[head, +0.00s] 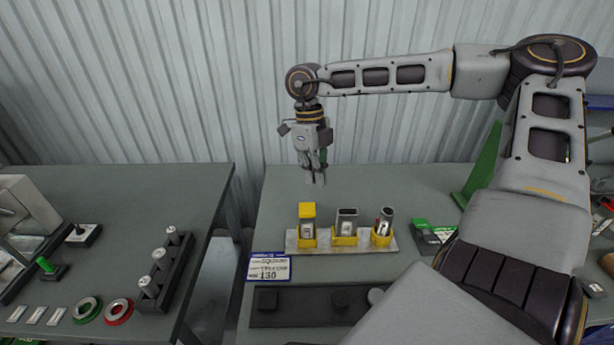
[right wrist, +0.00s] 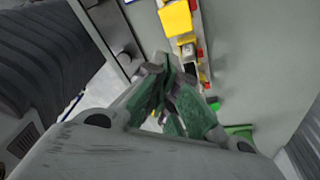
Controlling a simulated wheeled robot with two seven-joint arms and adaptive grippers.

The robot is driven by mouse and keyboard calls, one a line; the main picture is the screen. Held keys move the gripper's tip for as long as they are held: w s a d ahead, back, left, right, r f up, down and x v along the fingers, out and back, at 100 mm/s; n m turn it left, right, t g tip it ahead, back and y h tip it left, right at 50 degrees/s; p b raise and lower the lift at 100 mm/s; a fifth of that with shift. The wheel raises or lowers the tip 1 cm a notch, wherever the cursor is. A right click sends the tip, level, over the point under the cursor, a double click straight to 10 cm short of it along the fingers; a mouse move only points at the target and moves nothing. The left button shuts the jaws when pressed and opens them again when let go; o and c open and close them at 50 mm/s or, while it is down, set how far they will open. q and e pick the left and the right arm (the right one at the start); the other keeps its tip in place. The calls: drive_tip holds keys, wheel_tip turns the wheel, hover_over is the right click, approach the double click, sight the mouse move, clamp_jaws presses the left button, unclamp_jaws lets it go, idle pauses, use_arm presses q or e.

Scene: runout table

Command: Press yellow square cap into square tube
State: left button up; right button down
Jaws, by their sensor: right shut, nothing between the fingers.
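The yellow square cap (head: 307,210) sits on top of the left tube, the square tube (head: 307,228), which stands upright in a yellow socket. I cannot tell how deep the cap is seated. In the right wrist view the yellow cap (right wrist: 175,18) is at the top, beyond the fingertips. My right gripper (head: 317,181) points down, shut and empty, above and behind the cap, apart from it. It also shows in the right wrist view (right wrist: 163,72) with its green-sided fingers together. My left gripper is not in view.
A light base plate (head: 365,244) also holds an open rectangular tube (head: 347,222) and a round tube (head: 385,221). A label card (head: 268,267) and a dark strip (head: 305,318) with dark pieces lie in front. The table behind is clear.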

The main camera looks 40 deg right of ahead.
sight(307, 208)
wheel_tip(307, 208, down, 4)
drive_tip(key=shift+r+m+t+p, duration=0.15)
drive_tip(key=shift+m+p, duration=0.1)
drive_tip(key=shift+m, duration=0.35)
drive_tip(key=shift+r+m+t+p, duration=0.15)
drive_tip(key=shift+m+p, duration=0.1)
drive_tip(key=shift+m, duration=0.35)
drive_tip(key=shift+w+a+f+m+t, duration=0.1)
drive_tip(key=shift+w+f+m+t, duration=0.25)
drive_tip(key=shift+m, duration=0.45)
drive_tip(key=shift+w+m+t+h, duration=0.35)
drive_tip(key=shift+w+m, duration=0.2)
drive_tip(key=shift+m, duration=0.35)
drive_tip(key=shift+w+a+m, duration=0.1)
drive_tip(key=shift+w+m, duration=0.25)
drive_tip(key=shift+m, duration=0.55)
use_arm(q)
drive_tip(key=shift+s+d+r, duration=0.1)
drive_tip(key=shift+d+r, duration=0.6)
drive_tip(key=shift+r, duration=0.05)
use_arm(e)
drive_tip(key=shift+w+a+m, duration=0.1)
drive_tip(key=shift+m, duration=0.6)
drive_tip(key=shift+f, duration=0.2)
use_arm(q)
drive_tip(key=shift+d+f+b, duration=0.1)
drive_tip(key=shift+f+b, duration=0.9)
use_arm(e)
drive_tip(key=shift+f, duration=2.65)
